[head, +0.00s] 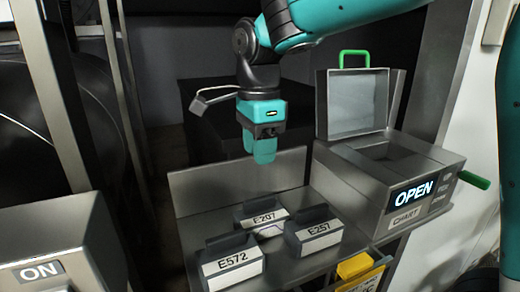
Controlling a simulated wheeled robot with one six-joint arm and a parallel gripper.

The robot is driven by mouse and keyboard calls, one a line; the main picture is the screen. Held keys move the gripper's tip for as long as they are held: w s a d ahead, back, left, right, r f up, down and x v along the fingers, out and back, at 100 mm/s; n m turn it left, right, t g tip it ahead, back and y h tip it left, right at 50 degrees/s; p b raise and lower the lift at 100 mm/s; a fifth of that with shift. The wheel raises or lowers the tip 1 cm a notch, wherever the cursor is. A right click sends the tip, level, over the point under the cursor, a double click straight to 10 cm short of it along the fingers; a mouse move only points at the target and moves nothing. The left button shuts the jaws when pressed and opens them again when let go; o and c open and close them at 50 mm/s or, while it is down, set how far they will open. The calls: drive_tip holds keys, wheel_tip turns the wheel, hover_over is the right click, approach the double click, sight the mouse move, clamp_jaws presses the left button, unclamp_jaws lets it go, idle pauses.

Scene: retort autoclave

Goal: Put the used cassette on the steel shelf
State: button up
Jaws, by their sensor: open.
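Three grey cassettes with white labels stand on the steel shelf (188,203): E572 (231,262) at front left, E207 (261,215) at the back, and E257 (313,232) at right. Which of them is used, if any, I cannot tell. My gripper (264,158) points down above the back of the shelf, behind and above E207. It is empty and touches no cassette. The gap between its fingers is hard to see from this side.
A steel chart box (370,205) stands right of the shelf, its lid (357,105) raised, with an "OPEN" display (413,194). A green handle (474,180) sticks out at its right. A yellow object (355,267) sits below the shelf's front right. A panel labelled "ON" (42,271) is at lower left.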

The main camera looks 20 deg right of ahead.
drive_tip(key=s+a+f+n+y, duration=0.2)
drive_tip(key=s+f+n, duration=0.1)
drive_tip(key=s+n, duration=0.7)
drive_tip(key=s+a+f+n+y, duration=0.2)
drive_tip(key=s+n, duration=0.7)
drive_tip(key=n, duration=0.6)
drive_tip(key=shift+s+a+f, duration=0.25)
drive_tip(key=shift+s+f, duration=0.15)
drive_tip(key=shift+f, duration=0.05)
